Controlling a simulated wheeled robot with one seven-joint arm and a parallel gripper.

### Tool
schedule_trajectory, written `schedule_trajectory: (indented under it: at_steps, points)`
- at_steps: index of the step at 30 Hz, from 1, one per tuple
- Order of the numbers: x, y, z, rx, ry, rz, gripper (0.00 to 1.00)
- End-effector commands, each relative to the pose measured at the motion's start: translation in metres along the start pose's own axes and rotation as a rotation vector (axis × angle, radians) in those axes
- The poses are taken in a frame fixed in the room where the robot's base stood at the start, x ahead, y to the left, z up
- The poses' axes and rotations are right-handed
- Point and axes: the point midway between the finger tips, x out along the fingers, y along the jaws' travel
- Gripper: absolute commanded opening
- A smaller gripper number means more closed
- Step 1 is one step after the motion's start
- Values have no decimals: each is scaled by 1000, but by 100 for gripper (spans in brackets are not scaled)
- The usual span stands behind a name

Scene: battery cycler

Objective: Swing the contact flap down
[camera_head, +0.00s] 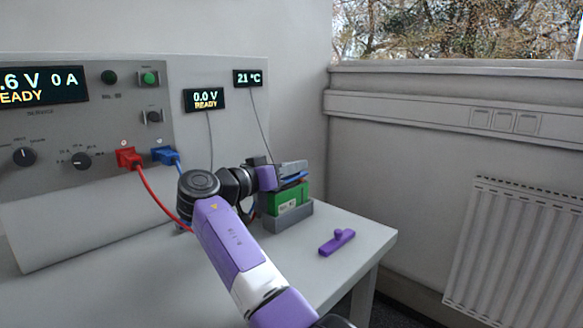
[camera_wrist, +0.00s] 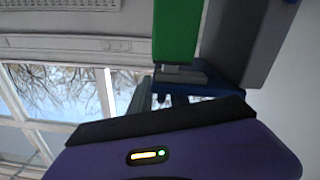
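A green battery block (camera_head: 290,199) stands upright in a grey holder (camera_head: 292,219) on the table. A blue part, likely the contact flap (camera_head: 293,179), lies across its top. My gripper (camera_head: 290,167) is at this blue part, above the battery, reaching in from the left. In the wrist view the green block (camera_wrist: 177,30) hangs in from the top edge, with the blue part (camera_wrist: 222,87) between it and my purple gripper body. Grey pieces close to the blue part may be my fingertips. Whether they grip it is hidden.
A purple handled piece (camera_head: 337,241) lies on the table (camera_head: 375,236) near its right edge. The cycler panel (camera_head: 60,130) stands at the left, with a red plug (camera_head: 128,158) and a blue plug (camera_head: 165,155) and their cables. Thin leads run down behind my arm.

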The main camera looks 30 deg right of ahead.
Motion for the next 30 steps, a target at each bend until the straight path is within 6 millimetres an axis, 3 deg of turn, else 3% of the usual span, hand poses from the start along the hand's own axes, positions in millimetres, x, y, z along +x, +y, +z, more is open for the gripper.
schedule_trajectory:
  at_steps: [12, 24, 30]
  points:
    - [-4, -1, -1, 2, 2, -5, 31]
    - [-63, 0, -1, 2, 3, -4, 31]
    - [-77, 0, 0, 2, 1, -3, 31]
